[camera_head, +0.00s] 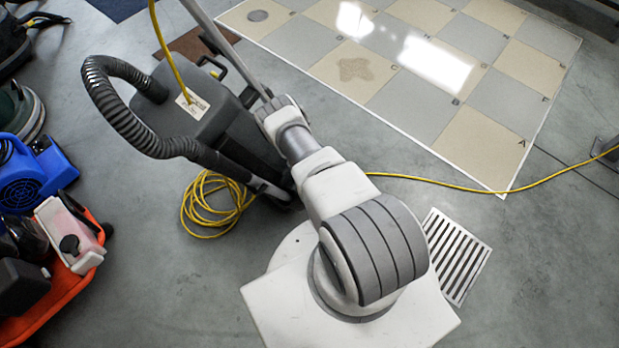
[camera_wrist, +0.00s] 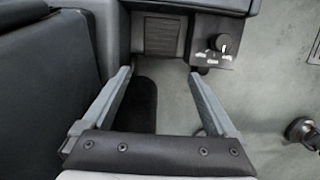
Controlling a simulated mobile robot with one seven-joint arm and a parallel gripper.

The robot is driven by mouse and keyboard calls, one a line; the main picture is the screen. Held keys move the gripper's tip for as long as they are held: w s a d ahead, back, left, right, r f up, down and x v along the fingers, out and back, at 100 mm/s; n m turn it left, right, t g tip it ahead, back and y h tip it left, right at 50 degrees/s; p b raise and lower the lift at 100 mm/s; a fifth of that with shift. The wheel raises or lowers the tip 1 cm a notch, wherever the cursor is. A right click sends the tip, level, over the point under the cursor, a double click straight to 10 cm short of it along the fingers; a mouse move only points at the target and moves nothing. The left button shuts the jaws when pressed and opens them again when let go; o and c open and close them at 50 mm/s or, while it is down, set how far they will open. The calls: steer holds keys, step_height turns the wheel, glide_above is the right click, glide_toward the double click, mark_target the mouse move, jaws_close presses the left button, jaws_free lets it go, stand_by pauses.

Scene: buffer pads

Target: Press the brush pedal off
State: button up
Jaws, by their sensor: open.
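The dark grey floor-cleaning machine (camera_head: 225,125) stands left of centre in the head view, with a ribbed hose and an upright handle. In the wrist view, a ribbed dark pad (camera_wrist: 162,36), which looks like a pedal, sits in a recess of the machine at the top. I cannot tell for sure that it is the brush pedal, or its position. My gripper (camera_wrist: 160,74) is open and empty, its fingertips just below the pad and apart from it. A dark rounded shape (camera_wrist: 142,105) shows between the fingers. My arm hides the gripper in the head view.
A panel with a black knob (camera_wrist: 225,44) is right of the pad. A coiled yellow cable (camera_head: 213,205) lies beside the machine and runs right across the floor. A floor grate (camera_head: 458,255), a blue blower (camera_head: 35,175) and an orange tray (camera_head: 60,295) are nearby.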

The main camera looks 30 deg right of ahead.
steer(key=p+v, duration=0.2)
steer(key=v, duration=0.5)
steer(key=shift+r, duration=0.25)
steer(key=shift+s+a, duration=0.1)
steer(key=shift+a, duration=0.05)
